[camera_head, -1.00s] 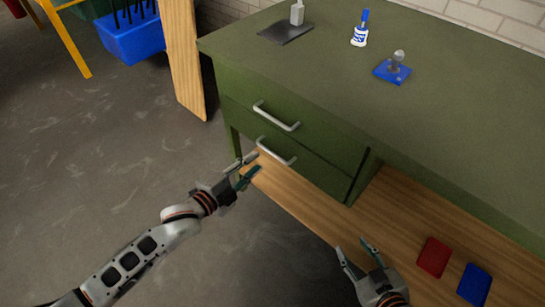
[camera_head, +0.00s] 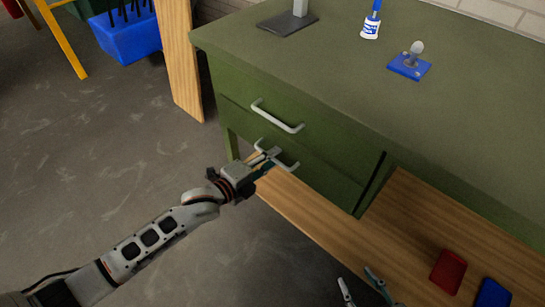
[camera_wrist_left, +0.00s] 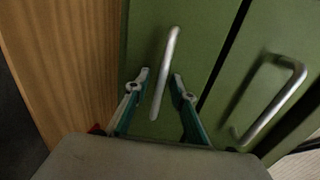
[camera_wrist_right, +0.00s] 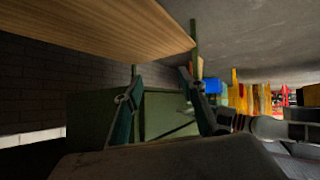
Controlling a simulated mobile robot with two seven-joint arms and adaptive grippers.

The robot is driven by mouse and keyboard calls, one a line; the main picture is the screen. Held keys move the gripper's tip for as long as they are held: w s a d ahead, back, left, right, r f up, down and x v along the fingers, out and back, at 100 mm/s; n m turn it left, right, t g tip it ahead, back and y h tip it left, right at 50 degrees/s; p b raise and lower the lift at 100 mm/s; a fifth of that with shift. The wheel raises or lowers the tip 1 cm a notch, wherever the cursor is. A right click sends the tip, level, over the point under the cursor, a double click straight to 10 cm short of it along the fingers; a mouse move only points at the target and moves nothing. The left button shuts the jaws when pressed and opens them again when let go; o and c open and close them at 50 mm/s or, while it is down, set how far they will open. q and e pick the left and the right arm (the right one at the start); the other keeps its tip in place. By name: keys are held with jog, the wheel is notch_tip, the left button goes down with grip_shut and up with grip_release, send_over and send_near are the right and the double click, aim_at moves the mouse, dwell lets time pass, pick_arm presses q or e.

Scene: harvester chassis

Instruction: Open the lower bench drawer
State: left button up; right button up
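The green bench (camera_head: 430,120) has two drawers on its left side, each with a silver bar handle. The lower drawer (camera_head: 325,180) looks closed, and its handle (camera_head: 290,163) is partly covered by my left gripper (camera_head: 272,160). In the left wrist view the lower handle (camera_wrist_left: 165,75) runs between the two open fingers (camera_wrist_left: 158,85), with a gap on both sides. The upper handle (camera_wrist_left: 270,100) lies to the right of them there. My right gripper (camera_head: 358,290) is open and empty at the bottom edge of the head view, away from the drawers.
A wooden lower shelf (camera_head: 400,235) holds a red box (camera_head: 448,270) and a blue box (camera_head: 493,294). A glue bottle (camera_head: 371,22) and a blue plate with a knob (camera_head: 410,66) stand on the benchtop. A wooden panel (camera_head: 182,60) stands left of the bench. The floor in front is clear.

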pick_arm(q)
jog(key=shift+w+d, duration=0.15)
grip_shut()
